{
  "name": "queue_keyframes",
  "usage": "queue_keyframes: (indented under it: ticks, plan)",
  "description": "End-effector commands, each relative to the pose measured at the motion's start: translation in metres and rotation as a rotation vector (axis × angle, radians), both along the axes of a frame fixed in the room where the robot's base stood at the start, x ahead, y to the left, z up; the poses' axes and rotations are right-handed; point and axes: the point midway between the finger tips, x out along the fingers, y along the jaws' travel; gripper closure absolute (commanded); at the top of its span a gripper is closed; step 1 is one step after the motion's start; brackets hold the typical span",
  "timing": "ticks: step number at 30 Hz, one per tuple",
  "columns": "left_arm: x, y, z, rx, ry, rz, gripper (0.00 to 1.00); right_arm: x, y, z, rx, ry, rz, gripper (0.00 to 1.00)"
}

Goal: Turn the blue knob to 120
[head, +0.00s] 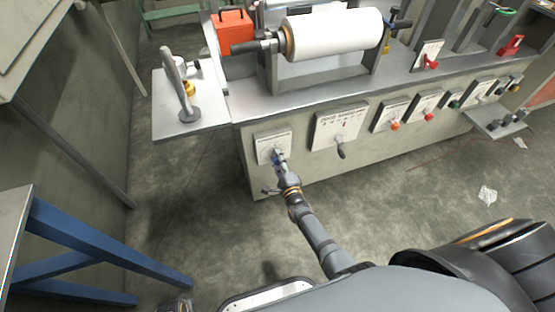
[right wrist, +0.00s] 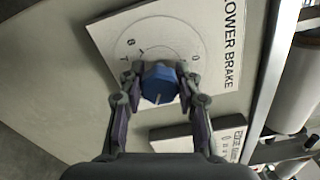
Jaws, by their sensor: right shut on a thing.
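The blue knob (right wrist: 159,84) sits on a white dial plate (right wrist: 214,22) with printed marks around it and lettering that reads "LOWER BRAKE". My right gripper (right wrist: 160,88) has its two fingers closed on opposite sides of the knob. A pale pointer line shows on the knob's face. In the head view the same plate (head: 264,146) is at the left end of the bench front, and my right gripper (head: 279,162) reaches it and covers most of the knob. My left gripper is not in view.
The bench front (head: 365,150) carries more plates with a dark lever and red, orange and green knobs to the right. A white film roll (head: 335,34) and an orange box (head: 236,27) are on top. A blue-legged table (head: 90,240) stands left. The floor before the bench is mostly clear.

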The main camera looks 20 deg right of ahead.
Motion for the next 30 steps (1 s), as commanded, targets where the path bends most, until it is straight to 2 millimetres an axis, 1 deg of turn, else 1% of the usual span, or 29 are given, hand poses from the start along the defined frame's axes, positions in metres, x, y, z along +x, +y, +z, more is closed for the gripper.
queue_keyframes:
  ticks: [9,10,15,22,25,29,30]
  plan:
    - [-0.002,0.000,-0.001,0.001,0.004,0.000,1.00,0.000,0.000,-0.001,0.000,0.002,0.000,0.98]
    - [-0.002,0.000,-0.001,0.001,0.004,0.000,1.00,0.000,0.000,-0.001,0.000,0.002,0.000,0.64]
    - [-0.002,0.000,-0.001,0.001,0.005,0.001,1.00,0.000,0.000,-0.001,0.000,0.001,0.000,0.42]
    - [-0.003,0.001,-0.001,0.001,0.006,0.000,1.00,0.000,0.000,0.000,0.000,0.001,0.000,0.42]
    - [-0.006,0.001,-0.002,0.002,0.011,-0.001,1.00,-0.004,0.000,-0.001,0.000,0.001,0.000,0.42]
    - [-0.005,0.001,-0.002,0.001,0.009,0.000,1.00,-0.026,-0.001,-0.002,0.000,0.004,-0.001,0.42]
    - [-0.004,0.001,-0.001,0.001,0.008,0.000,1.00,-0.035,-0.001,-0.002,0.001,0.004,-0.001,0.42]
